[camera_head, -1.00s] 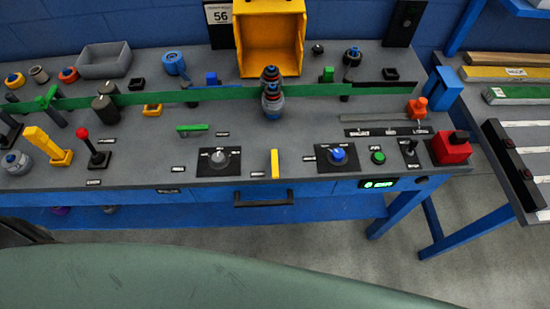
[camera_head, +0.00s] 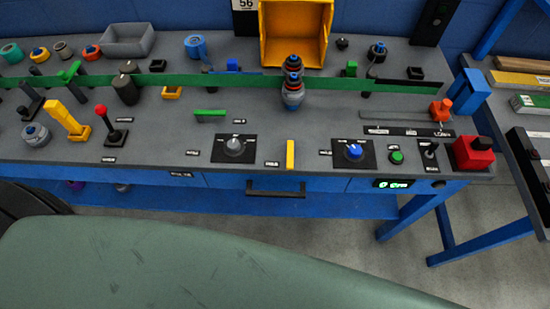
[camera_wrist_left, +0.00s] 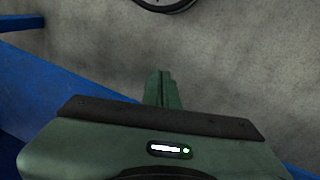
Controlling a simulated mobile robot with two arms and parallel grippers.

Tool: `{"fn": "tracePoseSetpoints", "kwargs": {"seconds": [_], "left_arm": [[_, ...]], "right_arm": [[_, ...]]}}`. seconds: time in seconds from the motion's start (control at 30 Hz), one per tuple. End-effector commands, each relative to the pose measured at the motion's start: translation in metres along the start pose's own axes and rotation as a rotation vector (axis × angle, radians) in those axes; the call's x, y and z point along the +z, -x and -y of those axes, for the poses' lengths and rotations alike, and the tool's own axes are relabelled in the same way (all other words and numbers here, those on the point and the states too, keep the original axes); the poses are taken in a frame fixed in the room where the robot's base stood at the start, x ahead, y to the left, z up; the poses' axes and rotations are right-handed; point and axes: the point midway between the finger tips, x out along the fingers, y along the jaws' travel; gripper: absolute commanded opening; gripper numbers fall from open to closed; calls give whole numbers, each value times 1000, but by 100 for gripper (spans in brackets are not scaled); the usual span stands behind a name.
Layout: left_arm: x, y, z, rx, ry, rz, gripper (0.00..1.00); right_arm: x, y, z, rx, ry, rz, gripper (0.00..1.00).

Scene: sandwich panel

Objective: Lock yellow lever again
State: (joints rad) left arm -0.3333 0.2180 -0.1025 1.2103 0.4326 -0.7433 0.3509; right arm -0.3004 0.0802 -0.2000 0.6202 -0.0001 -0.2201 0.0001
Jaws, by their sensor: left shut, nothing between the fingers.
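A thick yellow lever (camera_head: 65,117) on a yellow base stands at the left of the grey panel in the head view. It is tilted, its top leaning left. A small upright yellow piece (camera_head: 290,154) sits at the panel's front edge, right of a grey dial; I cannot tell which of the two is the lever meant. My left gripper (camera_wrist_left: 162,80) shows only in the left wrist view, with its green fingers together and empty. It is over grey floor beside a blue bar, with no yellow lever in that view. My right gripper is not in view.
A black joystick with a red knob (camera_head: 101,111) stands just right of the thick yellow lever. A green strip (camera_head: 210,82) runs across the panel behind. A red block (camera_head: 473,153) sits at the right end. A drawer handle (camera_head: 276,191) juts from the front.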

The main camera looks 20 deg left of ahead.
Motion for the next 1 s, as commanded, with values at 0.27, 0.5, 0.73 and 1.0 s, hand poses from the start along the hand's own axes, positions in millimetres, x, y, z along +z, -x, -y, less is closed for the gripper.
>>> {"fn": "tracePoseSetpoints", "kwargs": {"seconds": [0.27, 0.5, 0.73, 1.0], "left_arm": [[-70, 139, -96, 334, 452, 210, 0], [-75, 256, -146, 499, 673, 528, 0], [-127, 311, -148, 615, 1052, 784, 0], [-166, 348, -144, 688, 1266, 949, 0]], "right_arm": [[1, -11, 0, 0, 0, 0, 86], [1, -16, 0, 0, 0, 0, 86], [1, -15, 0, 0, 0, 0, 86], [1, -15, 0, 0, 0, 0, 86]]}}
